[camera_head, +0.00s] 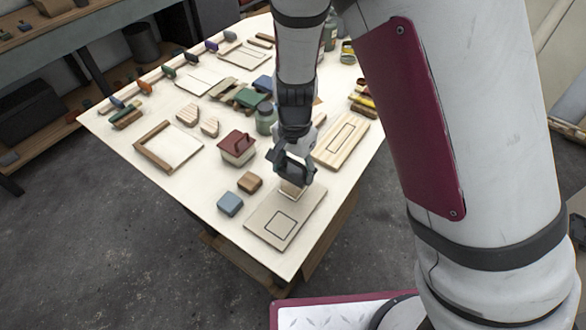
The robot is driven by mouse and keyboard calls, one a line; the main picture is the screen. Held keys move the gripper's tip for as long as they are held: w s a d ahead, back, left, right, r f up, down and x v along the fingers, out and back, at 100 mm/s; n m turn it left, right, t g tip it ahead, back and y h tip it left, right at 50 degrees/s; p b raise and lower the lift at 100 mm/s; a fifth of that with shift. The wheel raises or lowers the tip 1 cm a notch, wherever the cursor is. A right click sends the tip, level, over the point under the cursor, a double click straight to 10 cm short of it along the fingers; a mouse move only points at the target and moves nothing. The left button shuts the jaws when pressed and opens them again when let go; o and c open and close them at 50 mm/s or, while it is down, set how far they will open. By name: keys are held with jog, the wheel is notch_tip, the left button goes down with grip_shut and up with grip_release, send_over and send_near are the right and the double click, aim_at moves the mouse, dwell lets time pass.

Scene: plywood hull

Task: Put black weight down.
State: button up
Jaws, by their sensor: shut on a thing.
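My gripper (292,178) is near the front right part of the pale table. It is shut on a dark thing, taken as the black weight, which is hard to tell apart from the dark fingers. The gripper is over the far end of a tan board (262,221). A pale square shows on the board just below the fingers. A black square outline (280,223) on the board's near half is empty. Whether the weight touches the board cannot be told.
Left of the board are a blue-grey block (230,203), a brown block (250,182) and a red-topped box (238,147). A wooden board with a rectangle outline (341,139) lies to the right. A green jar (265,118) stands behind. The table's near corner is clear.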

aim_at(293, 168)
jog(key=shift+w+a+f, duration=0.1)
jog(key=shift+w, duration=0.3)
jog(key=shift+f, duration=1.7)
jog(key=shift+f, duration=0.1)
jog(key=o, duration=1.7)
notch_tip(293, 168, up, 12)
jog(key=shift+r, duration=0.2)
